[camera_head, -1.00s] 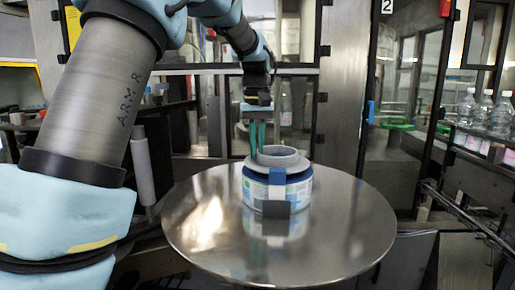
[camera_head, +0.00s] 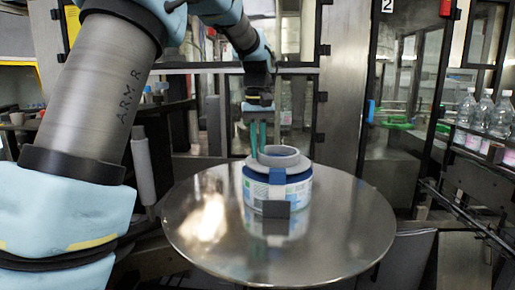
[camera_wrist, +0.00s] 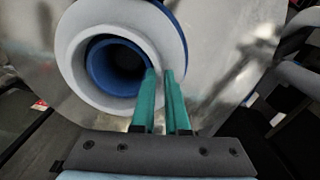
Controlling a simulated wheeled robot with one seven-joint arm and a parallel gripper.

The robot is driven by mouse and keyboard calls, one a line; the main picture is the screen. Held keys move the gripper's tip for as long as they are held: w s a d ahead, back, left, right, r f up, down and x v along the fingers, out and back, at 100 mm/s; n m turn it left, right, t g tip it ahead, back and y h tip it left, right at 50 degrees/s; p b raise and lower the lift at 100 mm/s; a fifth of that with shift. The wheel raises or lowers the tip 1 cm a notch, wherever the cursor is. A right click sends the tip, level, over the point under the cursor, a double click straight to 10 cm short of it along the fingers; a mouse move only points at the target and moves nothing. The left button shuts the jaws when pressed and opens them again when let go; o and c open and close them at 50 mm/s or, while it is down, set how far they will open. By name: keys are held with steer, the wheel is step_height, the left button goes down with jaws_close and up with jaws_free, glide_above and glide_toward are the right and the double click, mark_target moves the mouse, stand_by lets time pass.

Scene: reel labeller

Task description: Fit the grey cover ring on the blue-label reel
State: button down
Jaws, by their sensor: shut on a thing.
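The blue-label reel (camera_head: 298,193) stands on the round metal table. It is a short drum with a blue upper band and a white, blue and green printed side. The grey cover ring (camera_head: 278,157), a flange with a raised collar, is on top of the reel. In the wrist view the ring (camera_wrist: 78,62) shows a blue inner bore, and a blue crescent of the reel (camera_wrist: 172,18) shows at its upper right. My gripper (camera_head: 258,152) points down with two green fingers, shut on the ring's collar wall at its left side. Whether the ring is fully seated cannot be told.
The round metal table (camera_head: 340,235) is otherwise clear around the reel. Clear bottles (camera_head: 483,112) stand on a shelf at the right. Glass doors and metal frames stand behind.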

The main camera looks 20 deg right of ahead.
steer(key=c, duration=0.8)
jaws_free()
steer(key=shift+c, duration=0.2)
step_height(320, 180, up, 11)
steer(key=b, duration=0.2)
steer(key=shift+f, duration=0.1)
